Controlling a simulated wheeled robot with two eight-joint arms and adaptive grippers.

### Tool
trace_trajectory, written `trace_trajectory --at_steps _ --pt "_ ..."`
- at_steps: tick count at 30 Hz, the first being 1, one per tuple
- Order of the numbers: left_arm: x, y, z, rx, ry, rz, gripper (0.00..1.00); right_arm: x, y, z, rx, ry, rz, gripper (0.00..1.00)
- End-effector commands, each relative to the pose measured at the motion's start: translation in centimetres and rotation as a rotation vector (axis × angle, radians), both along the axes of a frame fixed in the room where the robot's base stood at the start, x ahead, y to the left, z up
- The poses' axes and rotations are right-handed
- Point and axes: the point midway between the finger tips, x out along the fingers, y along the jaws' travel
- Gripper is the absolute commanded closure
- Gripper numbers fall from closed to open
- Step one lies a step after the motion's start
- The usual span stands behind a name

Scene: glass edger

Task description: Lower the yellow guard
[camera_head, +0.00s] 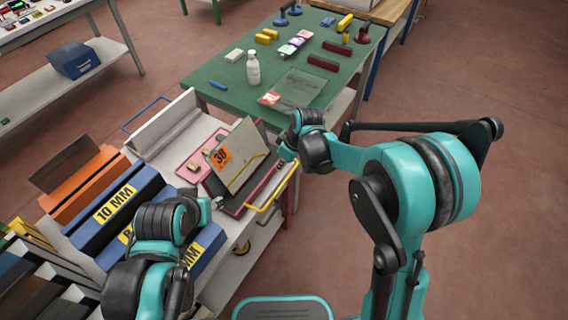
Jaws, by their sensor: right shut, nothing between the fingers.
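The yellow guard seems to be the thin yellow bar (266,205) along the right side of the edger (232,208); its exact extent is hard to tell.
Blue boxes (118,205) with yellow size labels and an orange box (84,184) lie left of the edger. Behind, a green table (225,78) holds a white bottle (253,68), a glass sheet (297,88) and several blocks. Open floor lies to the right.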

Motion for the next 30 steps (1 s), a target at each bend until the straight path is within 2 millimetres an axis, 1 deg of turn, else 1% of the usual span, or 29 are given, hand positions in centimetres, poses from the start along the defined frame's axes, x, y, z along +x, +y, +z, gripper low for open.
trace_trajectory --at_steps 1,6,8,12,15,18,30 --pt "0.0 0.0 -0.8 0.0 0.0 0.0 0.6 0.2 0.4 -1.6 0.0 0.0 0.001 1.0" --pt "0.0 0.0 -2.2 0.0 0.0 0.0 0.6 0.9 1.3 -5.0 0.0 0.0 0.0 1.0" --pt "0.0 0.0 -2.5 0.0 0.0 0.0 0.6 1.1 1.6 -6.1 0.0 0.0 0.0 1.0" --pt "0.0 0.0 -3.4 0.0 0.0 0.0 0.6 0.4 0.6 -7.9 0.0 0.0 -0.003 1.0" --pt "0.0 0.0 -3.8 0.0 0.0 0.0 0.6 0.2 0.3 -8.7 0.0 0.0 -0.003 1.0" --pt "0.0 0.0 -3.9 0.0 0.0 0.0 0.6 0.1 0.0 -9.1 0.0 0.0 -0.002 1.0" --pt "0.0 0.0 -4.0 0.0 0.0 0.0 0.6 0.0 -0.1 -9.2 0.0 0.0 -0.002 1.0"
